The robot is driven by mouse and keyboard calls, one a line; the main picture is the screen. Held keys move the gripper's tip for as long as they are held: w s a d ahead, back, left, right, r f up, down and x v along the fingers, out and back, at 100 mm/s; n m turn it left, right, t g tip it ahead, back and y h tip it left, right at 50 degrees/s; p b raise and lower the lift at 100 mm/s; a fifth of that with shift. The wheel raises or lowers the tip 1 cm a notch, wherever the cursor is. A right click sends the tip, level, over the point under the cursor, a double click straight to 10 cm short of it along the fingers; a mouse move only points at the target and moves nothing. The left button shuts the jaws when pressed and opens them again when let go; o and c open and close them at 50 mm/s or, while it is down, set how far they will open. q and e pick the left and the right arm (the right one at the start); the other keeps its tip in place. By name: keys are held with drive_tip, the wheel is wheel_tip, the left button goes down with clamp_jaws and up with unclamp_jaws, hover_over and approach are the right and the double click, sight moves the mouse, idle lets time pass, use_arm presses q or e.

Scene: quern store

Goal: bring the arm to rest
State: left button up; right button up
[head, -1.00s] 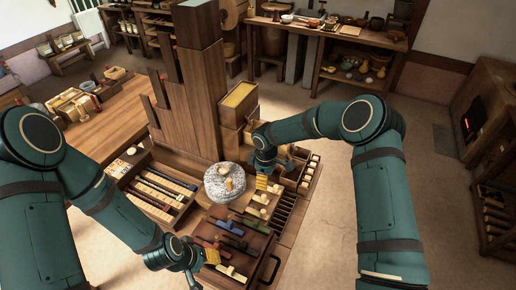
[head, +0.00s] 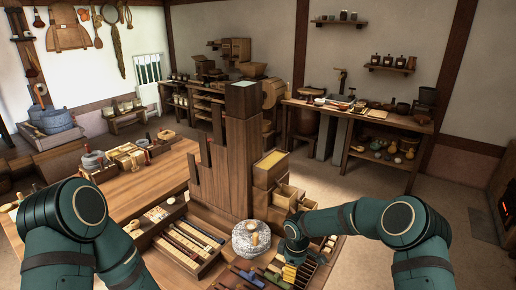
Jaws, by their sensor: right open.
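My right arm (head: 355,215) comes in from the right and bends back toward the middle of the workbench. My right gripper (head: 290,268) hangs pointing down, open, with yellow finger pads, just right of the round grey stone (head: 251,239). No object shows between its fingers. My left arm (head: 78,212) comes in from the lower left. Its forearm runs down out of the bottom edge, so the left gripper is out of view.
A tall stepped wooden tower (head: 237,165) stands behind the stone. A tray of long bars (head: 190,243) lies left, and small drawers (head: 286,197) stand right. A wooden table (head: 145,185) fills the left. Open floor (head: 375,190) lies at the right.

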drive_tip(key=s+a+f+m+y, duration=0.1)
drive_tip(key=s, duration=0.1)
drive_tip(key=s+a+f+m+y, duration=0.1)
drive_tip(key=s+a, duration=0.1)
drive_tip(key=s, duration=0.1)
drive_tip(key=s+a+y, duration=0.1)
drive_tip(key=s, duration=0.2)
drive_tip(key=shift+a+f+m+g, duration=0.15)
drive_tip(key=shift+f+m+g, duration=0.15)
drive_tip(key=shift+f+m, duration=0.1)
drive_tip(key=s+d+m+t, duration=0.2)
drive_tip(key=s+m, duration=1)
drive_tip(key=s, duration=0.6)
drive_tip(key=shift+d+t+y, duration=0.3)
drive_tip(key=shift+d+y, duration=0.1)
drive_tip(key=shift+d, duration=0.05)
drive_tip(key=shift+f, duration=0.1)
